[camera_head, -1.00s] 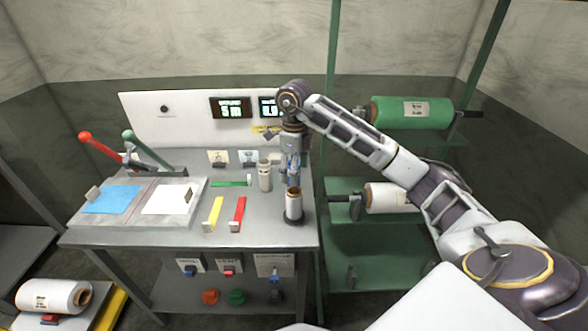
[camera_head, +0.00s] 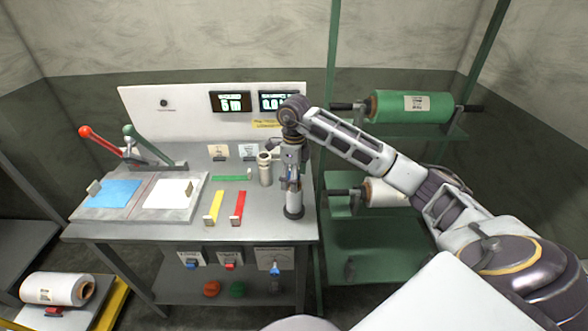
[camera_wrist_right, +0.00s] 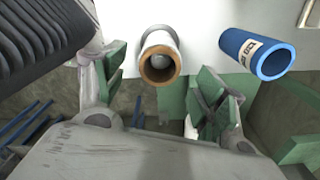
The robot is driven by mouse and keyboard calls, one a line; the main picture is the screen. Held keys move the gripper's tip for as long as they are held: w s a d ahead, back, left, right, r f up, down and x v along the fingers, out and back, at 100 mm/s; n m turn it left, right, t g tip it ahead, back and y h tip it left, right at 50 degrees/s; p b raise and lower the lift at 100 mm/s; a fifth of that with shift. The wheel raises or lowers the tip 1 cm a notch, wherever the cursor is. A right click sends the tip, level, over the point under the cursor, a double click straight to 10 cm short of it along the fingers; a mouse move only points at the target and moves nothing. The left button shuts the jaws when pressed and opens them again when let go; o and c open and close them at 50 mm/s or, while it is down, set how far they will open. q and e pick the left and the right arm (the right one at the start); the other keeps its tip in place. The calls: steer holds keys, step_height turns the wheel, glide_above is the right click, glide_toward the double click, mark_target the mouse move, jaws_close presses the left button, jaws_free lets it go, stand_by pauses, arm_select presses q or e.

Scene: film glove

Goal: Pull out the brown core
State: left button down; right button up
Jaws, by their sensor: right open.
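A small white roll (camera_head: 294,204) stands upright on a dark round base at the front right of the bench. Its top is hidden by my right gripper (camera_head: 292,184) in the head view. In the wrist view the white roll (camera_wrist_right: 160,40) shows end-on with its brown core (camera_wrist_right: 145,66) as a ring with a pale thing inside. My right gripper (camera_wrist_right: 157,98) is open, its green-padded fingers apart on either side of the view below the core's end. Nothing is seen held between them. My left gripper is not in view.
A pale cylinder (camera_head: 265,169) stands close left of my right gripper. A blue labelled tube (camera_wrist_right: 243,45) shows beside the roll in the wrist view. Red (camera_head: 238,206) and yellow (camera_head: 213,207) strips lie to the left. A green rack with a green roll (camera_head: 410,106) stands right.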

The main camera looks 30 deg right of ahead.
mark_target(294, 195)
steer(key=shift+f+p, duration=0.55)
steer(key=shift+f, duration=3.7)
steer(key=c, duration=1.1)
